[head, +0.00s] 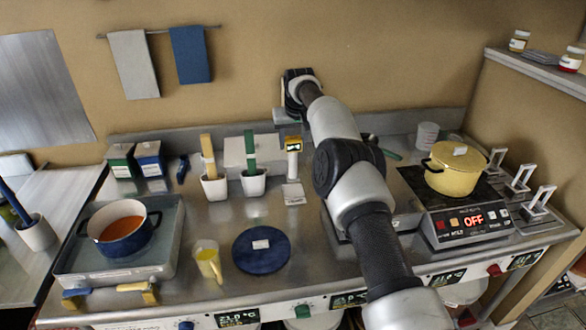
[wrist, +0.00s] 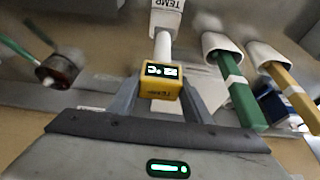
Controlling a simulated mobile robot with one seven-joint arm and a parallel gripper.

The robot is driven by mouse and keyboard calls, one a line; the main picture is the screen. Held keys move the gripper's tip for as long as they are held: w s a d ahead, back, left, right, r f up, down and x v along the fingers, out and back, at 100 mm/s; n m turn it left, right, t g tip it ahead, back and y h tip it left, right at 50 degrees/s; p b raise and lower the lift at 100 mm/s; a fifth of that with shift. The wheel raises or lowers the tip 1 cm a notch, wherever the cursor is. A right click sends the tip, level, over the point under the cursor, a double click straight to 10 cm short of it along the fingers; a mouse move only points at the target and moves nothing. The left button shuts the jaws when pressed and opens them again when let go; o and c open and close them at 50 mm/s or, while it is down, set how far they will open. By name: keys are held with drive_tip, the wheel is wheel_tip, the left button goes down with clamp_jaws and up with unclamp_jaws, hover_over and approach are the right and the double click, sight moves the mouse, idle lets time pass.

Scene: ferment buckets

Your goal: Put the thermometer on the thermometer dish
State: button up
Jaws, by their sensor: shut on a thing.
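The thermometer has a yellow head with a lit green display and a pale stem. In the head view its head (head: 293,144) is upright at the back of the counter, below my gripper (head: 290,124). In the wrist view my gripper (wrist: 160,92) is shut with one finger on each side of the yellow head (wrist: 162,84). A white piece marked TEMP (wrist: 166,14), likely the thermometer dish, is at the stem's far end. It also shows in the head view (head: 293,194). I cannot tell whether the stem touches it.
White cups with a yellow-handled tool (head: 208,160) and a green-handled tool (head: 249,150) stand just left of the thermometer. A blue round mat (head: 262,260) lies in front. A blue pot (head: 124,240) stands left; a yellow pot (head: 454,175) sits on the hotplate at right.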

sight(293, 154)
drive_tip(key=shift+f, duration=2.6)
drive_tip(key=shift+f, duration=0.2)
drive_tip(key=o, duration=1.6)
